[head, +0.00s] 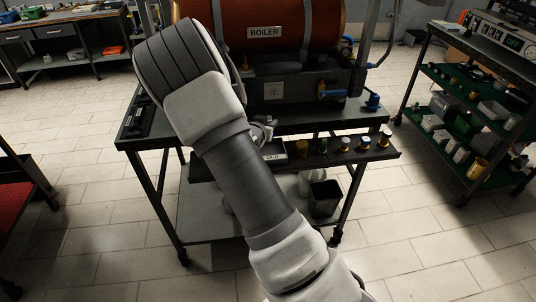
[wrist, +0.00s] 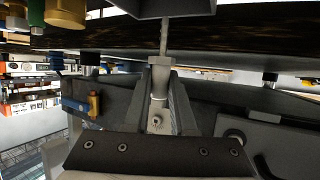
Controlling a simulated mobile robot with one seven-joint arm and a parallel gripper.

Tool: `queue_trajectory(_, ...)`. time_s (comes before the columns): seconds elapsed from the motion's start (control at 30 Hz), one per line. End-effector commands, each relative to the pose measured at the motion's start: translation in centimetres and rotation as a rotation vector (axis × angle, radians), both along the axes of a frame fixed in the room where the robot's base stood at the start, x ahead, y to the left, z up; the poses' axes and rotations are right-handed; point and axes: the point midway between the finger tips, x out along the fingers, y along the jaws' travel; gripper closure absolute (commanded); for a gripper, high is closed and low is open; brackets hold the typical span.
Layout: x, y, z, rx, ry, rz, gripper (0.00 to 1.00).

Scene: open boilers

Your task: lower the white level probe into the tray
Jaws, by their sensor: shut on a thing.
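My gripper (wrist: 161,82) is shut on the white level probe (wrist: 159,84) in the wrist view. The probe's pale body sits between the fingers, and its thin stem runs up the picture to a dark grey box-like part (wrist: 165,8). I cannot tell whether the stem touches or enters it. In the head view my arm hides the probe and most of the gripper. A tray labelled OLD (head: 275,157) shows beside my arm on the front shelf of the bench, and its left part is hidden.
The orange boiler (head: 262,22) stands on the bench behind my arm. Several brass and coloured fittings (head: 345,144) stand on the front shelf, right of the OLD tray. A dark bin (head: 325,198) is on the lower shelf. A loaded rack (head: 470,120) stands right. Floor is clear between.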

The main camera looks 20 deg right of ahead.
Motion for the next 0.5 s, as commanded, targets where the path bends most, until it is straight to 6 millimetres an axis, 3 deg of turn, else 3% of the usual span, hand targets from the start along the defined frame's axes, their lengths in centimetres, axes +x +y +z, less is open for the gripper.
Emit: queue_trajectory(0.5, 0.00, 0.00, -0.86, 0.000, 0.000, 0.000, 1.00)
